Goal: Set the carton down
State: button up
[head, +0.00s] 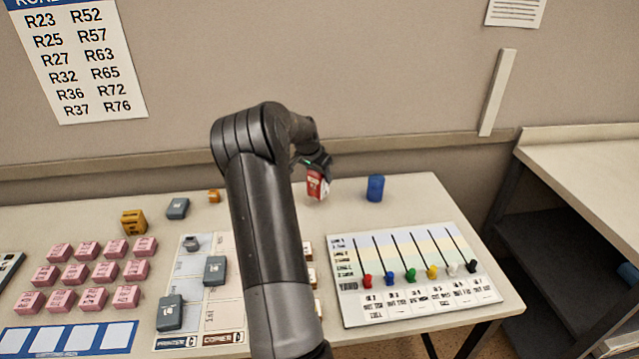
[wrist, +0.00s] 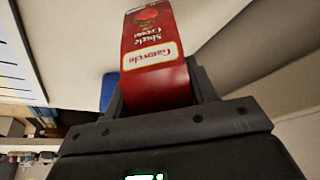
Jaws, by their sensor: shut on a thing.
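My gripper (head: 312,165) is shut on a red carton (head: 317,184) with a white label. In the head view the carton hangs from my gripper near the table's back edge, left of the blue cup-like thing. I cannot tell whether its bottom touches the table (head: 400,205). In the wrist view the carton (wrist: 152,50) sits between the two fingers of my gripper (wrist: 158,92), its printed face showing upside down. My arm hides part of the table's middle.
A blue cylinder (head: 375,188) stands right of the carton. A board with coloured sliders (head: 412,272) lies at the right front. Several pink blocks (head: 95,275) stand at left; a grey box (head: 178,208) and yellow block (head: 134,222) stand behind.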

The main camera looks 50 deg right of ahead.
aim_at(319, 183)
jog(key=shift+f, duration=1.75)
jog(key=shift+f, duration=0.15)
jog(key=o, duration=1.2)
